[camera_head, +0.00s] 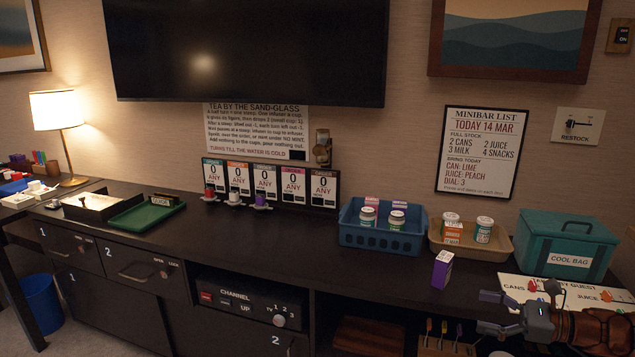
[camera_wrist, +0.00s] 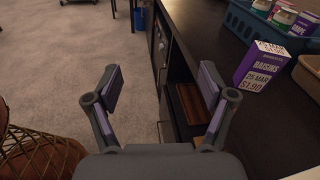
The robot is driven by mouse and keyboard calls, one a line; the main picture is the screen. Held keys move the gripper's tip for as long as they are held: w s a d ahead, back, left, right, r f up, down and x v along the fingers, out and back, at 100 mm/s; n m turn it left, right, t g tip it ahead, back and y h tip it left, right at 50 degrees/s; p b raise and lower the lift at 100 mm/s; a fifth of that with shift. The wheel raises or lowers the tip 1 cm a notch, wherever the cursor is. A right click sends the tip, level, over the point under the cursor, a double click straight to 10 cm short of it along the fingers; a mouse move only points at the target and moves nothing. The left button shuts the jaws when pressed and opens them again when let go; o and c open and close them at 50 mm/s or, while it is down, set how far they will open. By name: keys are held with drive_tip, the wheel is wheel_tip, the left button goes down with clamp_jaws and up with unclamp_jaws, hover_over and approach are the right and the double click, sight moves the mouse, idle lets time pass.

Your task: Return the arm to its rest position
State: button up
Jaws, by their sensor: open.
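My gripper (camera_head: 502,311) is at the lower right of the head view, near the front edge of the dark counter (camera_head: 290,238). Its two fingers are spread and nothing is between them; the wrist view also shows the open, empty gripper (camera_wrist: 160,90). In that view the fingers hang over the counter's front edge and the carpet. A purple raisins box (camera_head: 442,270) stands upright on the counter, apart from the gripper. It also shows at the right of the wrist view (camera_wrist: 261,68).
A blue basket (camera_head: 380,237), a tan tray (camera_head: 470,247) and a teal cool bag (camera_head: 566,245) stand along the back right. A white card (camera_head: 515,288) lies beside the gripper. An open shelf (camera_head: 368,335) is below. The counter's middle is clear.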

drive_tip(key=s+a+n+g+h, duration=0.1)
drive_tip(key=s+a+n+g, duration=0.3)
drive_tip(key=a, duration=0.5)
drive_tip(key=s+a+r+n+g+h, duration=0.1)
drive_tip(key=s+a+n+g, duration=0.25)
drive_tip(key=a, duration=0.45)
drive_tip(key=s+a+n+g+h, duration=0.25)
drive_tip(key=s+a+n, duration=0.2)
drive_tip(key=a, duration=0.45)
drive_tip(key=s+a+f+n+g+h, duration=0.2)
drive_tip(key=s+n+g+h, duration=0.15)
drive_tip(key=s+n, duration=0.45)
drive_tip(key=s+d+f+n+t+h, duration=0.1)
drive_tip(key=s+d+n+h, duration=0.15)
drive_tip(key=s, duration=0.35)
drive_tip(key=s+d+f+n+h, duration=0.1)
drive_tip(key=s+d+h, duration=0.25)
drive_tip(key=s, duration=0.25)
wheel_tip(320, 180, up, 18)
drive_tip(key=w+t+p, duration=0.1)
drive_tip(key=p, duration=1.5)
drive_tip(key=shift+a+f, duration=0.25)
drive_tip(key=shift+a, duration=0.05)
